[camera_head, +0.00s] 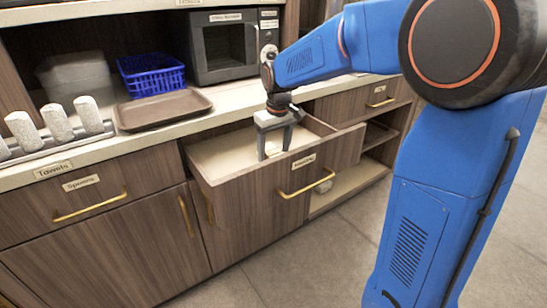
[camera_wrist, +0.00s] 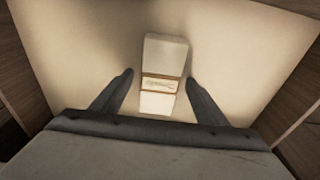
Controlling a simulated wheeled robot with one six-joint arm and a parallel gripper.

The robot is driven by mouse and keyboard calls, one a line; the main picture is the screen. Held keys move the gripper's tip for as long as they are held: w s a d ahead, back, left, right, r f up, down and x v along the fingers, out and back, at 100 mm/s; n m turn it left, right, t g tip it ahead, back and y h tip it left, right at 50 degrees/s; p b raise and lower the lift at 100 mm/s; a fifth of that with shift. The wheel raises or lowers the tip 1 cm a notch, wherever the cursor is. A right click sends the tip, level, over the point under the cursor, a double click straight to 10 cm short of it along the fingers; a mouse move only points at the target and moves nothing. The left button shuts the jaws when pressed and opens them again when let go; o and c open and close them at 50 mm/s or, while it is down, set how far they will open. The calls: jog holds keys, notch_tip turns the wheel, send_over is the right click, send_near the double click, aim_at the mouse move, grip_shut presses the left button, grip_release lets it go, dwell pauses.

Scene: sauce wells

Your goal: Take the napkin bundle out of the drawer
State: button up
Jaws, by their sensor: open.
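The napkin bundle (camera_wrist: 164,55) is a pale, rolled or folded block with a tan labelled band across its middle. It lies on the light floor of the open drawer (camera_head: 245,200). In the wrist view it lies between and slightly beyond my two fingers. A small part of it shows under my gripper in the head view (camera_head: 272,149). My gripper (camera_head: 274,150) points down into the drawer, with its fingers apart on either side of the bundle. I cannot tell how far the fingertips are above the drawer floor.
The counter above holds a brown tray (camera_head: 163,110), a blue basket (camera_head: 151,75), a microwave (camera_head: 224,46) and several white rolls (camera_head: 57,122). The drawer's walls (camera_wrist: 298,115) stand around my gripper. Open shelves (camera_head: 350,177) are to the right of the drawer.

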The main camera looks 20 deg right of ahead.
jog(key=c, duration=1.2)
jog(key=shift+o, duration=0.2)
